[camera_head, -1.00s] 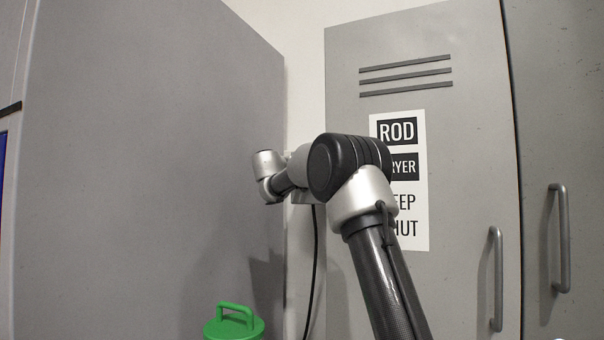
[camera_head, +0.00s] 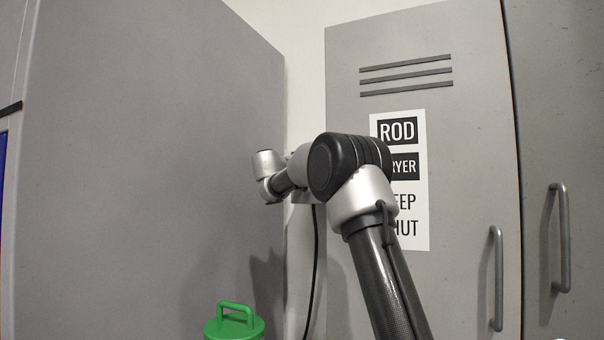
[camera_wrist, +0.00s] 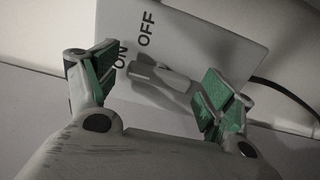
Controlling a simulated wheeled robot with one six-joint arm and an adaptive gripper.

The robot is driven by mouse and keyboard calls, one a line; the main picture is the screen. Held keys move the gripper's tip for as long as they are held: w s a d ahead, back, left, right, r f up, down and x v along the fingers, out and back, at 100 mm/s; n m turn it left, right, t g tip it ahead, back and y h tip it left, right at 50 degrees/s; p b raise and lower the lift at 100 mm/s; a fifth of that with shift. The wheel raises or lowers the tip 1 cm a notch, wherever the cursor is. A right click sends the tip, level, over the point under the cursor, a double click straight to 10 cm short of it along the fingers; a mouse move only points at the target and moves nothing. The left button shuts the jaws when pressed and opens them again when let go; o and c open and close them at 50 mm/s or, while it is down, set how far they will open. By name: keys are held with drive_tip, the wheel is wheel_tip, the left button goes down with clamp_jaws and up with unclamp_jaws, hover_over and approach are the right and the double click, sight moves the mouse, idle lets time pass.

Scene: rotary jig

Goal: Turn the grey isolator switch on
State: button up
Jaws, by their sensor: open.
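The isolator switch's pale box (camera_wrist: 215,42) fills the middle of the wrist view, with the words ON and OFF printed on its face. Its grey handle (camera_wrist: 160,80) lies between my fingers. I cannot tell which word the handle points to. My gripper (camera_wrist: 156,82) is open, with one green-padded finger on each side of the handle. The fingers look apart from the handle, though contact is hard to judge in the dim light. In the head view my arm hides the switch and the gripper.
A large grey cabinet side (camera_head: 150,150) stands close on the left. A grey locker (camera_head: 460,130) with a sign and handle is on the right. A black cable (camera_head: 316,260) hangs down the wall between them. A green-lidded container (camera_head: 234,325) is below at the front.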

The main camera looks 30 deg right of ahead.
drive_tip(key=v, duration=1.2)
